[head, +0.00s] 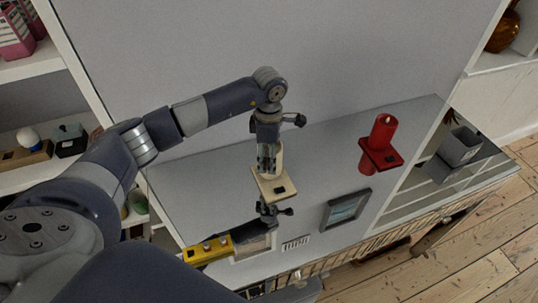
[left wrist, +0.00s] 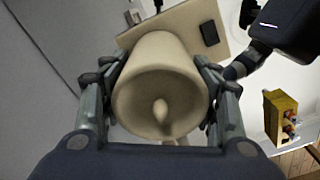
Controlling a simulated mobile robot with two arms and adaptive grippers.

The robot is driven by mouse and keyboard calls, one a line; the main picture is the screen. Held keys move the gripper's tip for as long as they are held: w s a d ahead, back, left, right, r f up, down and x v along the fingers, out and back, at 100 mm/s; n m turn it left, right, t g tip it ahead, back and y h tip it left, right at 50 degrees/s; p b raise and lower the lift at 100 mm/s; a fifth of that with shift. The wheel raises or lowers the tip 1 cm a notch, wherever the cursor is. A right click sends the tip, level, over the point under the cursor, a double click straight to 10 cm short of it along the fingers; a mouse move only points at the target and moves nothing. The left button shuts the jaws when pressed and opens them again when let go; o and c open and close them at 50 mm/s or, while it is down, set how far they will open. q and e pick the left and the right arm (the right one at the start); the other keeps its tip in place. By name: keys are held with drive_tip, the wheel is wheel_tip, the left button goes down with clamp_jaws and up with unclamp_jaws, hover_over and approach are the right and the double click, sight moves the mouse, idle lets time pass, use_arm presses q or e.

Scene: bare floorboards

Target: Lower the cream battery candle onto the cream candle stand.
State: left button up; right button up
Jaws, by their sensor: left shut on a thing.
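My left gripper (head: 268,163) is shut on the cream battery candle (head: 279,157), which is upright over the cream candle stand (head: 265,190). In the left wrist view the candle (left wrist: 160,75) shows its hollow top and flame tip, with a finger on each side. The stand (left wrist: 185,28) is a flat cream plate with a small dark square, partly hidden behind the candle. I cannot tell whether the candle's base touches it. My right gripper (head: 268,210) is close to the stand's near edge; whether its fingers are open or shut is unclear.
A red candle (head: 382,132) on a red stand (head: 381,157) is to the right on the grey cabinet top (head: 320,155). A framed picture (head: 346,209), a grey square pot (head: 459,147) and a yellow box (head: 207,251) are nearby. The cabinet top between the two stands is clear.

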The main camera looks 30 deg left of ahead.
use_arm(q)
drive_tip(key=shift+f+b, duration=0.35)
drive_tip(key=shift+f, duration=0.1)
drive_tip(key=o, duration=1.2)
drive_tip(key=shift+o, duration=0.2)
wheel_tip(320, 180, up, 12)
drive_tip(key=shift+r, duration=0.1)
